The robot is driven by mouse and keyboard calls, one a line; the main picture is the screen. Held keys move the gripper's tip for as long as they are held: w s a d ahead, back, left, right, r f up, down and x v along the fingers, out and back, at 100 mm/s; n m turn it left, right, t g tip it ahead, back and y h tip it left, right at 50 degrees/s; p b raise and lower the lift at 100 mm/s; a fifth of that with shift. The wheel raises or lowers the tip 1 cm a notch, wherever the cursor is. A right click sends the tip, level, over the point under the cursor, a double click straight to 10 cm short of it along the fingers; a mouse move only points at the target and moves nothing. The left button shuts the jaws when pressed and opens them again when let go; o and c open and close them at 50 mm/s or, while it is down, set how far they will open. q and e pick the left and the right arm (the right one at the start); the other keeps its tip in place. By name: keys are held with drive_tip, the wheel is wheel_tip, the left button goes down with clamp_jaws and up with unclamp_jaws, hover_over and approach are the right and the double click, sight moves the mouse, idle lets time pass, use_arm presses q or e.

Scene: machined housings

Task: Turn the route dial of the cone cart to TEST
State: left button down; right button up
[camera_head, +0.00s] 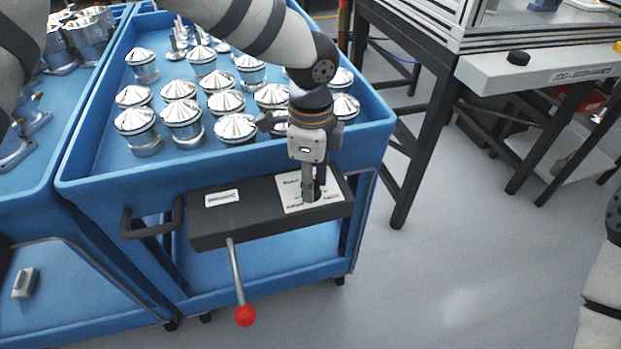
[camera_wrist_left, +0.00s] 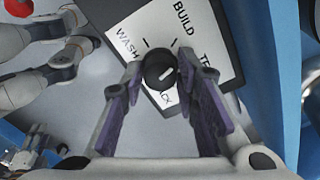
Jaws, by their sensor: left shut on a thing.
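The cone cart (camera_head: 225,168) is a blue cart with a dark control box (camera_head: 262,221) on its front. The black round route dial (camera_wrist_left: 159,70) sits on a white label plate (camera_head: 297,197) there. In the left wrist view the plate reads WASH, BUILD, a partly hidden word starting TE, and a mostly covered lower word. A short white mark on the dial runs obliquely between lower left and upper right. My left gripper (camera_head: 316,192) points down at the plate, shut on the dial, with fingers (camera_wrist_left: 160,76) on either side. My right gripper is not clearly seen.
Shiny metal cones (camera_head: 236,128) fill the cart's top tray behind my left gripper. A lever with a red knob (camera_head: 244,315) sticks out from the box. A handle (camera_head: 150,222) is left of it. Another blue cart (camera_head: 40,205) stands left. Open floor (camera_head: 460,270) lies right.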

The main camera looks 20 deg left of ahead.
use_arm(q)
drive_tip(key=m, duration=0.4)
drive_tip(key=shift+m, duration=2.3)
drive_tip(key=c, duration=1.2)
unclamp_jaws()
wheel_tip(320, 180, up, 12)
drive_tip(key=shift+f, duration=0.1)
